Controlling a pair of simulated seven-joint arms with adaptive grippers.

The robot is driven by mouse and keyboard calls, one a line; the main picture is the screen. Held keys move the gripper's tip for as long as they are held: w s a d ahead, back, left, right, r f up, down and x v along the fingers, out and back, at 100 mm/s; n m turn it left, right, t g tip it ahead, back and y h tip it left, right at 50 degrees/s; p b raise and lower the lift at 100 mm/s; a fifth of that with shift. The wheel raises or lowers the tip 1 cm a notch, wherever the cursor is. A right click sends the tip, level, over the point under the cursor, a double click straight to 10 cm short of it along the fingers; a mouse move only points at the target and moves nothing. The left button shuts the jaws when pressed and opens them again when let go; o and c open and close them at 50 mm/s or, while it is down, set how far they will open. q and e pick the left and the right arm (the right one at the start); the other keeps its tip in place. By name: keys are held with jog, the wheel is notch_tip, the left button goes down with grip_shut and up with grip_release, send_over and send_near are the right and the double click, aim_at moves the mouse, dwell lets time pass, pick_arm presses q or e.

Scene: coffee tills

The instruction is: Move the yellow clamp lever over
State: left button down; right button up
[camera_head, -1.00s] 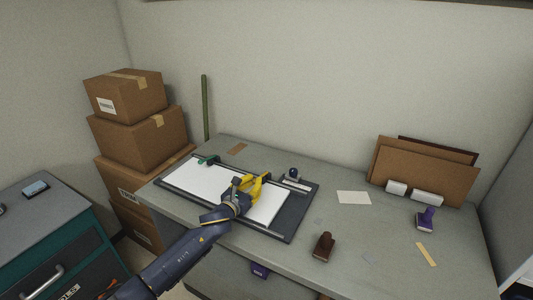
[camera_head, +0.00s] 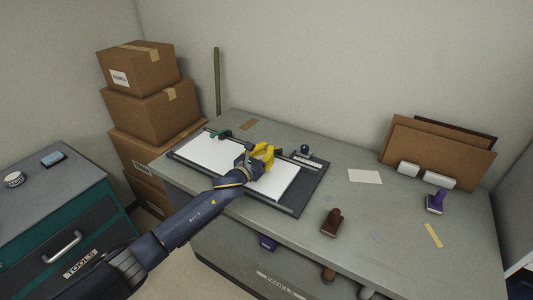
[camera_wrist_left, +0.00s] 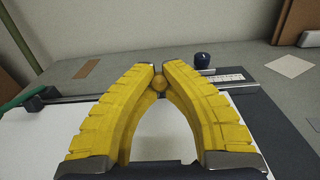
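My left gripper (camera_head: 267,152) has two yellow ribbed fingers and reaches over the middle of the paper board (camera_head: 309,194). The rest of the lever is hidden by the fingers. The board has a dark frame, a white sheet (camera_head: 278,183) and a rail along its far side. My right gripper is not in view.
A green lever (camera_head: 219,134) and a dark blue knob (camera_head: 304,149) stand at the board's far side. A brown stamp (camera_head: 332,222) and a purple stamp (camera_head: 437,201) stand to the right. Boxes (camera_head: 140,75) are stacked left of the table. The table's right part has free room.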

pick_arm(q)
jog(key=shift+r, duration=0.2)
jog(key=shift+w+d+r, duration=0.25)
jog(key=shift+w+r, duration=0.2)
jog(key=shift+r, duration=0.15)
jog(key=shift+w+d+r, duration=0.25)
jog(key=shift+w+r, duration=0.15)
jog(key=shift+r, duration=0.15)
jog(key=shift+w+r, duration=0.1)
jog(key=shift+w+d+r, duration=0.35)
jog(key=shift+w, duration=0.15)
jog(key=shift+w+d+r, duration=0.3)
jog(key=shift+w, duration=0.2)
jog(key=shift+w+d+r, duration=0.2)
jog(key=shift+w+d, duration=0.15)
jog(key=shift+w, duration=0.25)
jog(key=shift+w+d+r, duration=0.15)
jog(key=shift+w+d, duration=0.2)
jog(key=shift+w, duration=0.25)
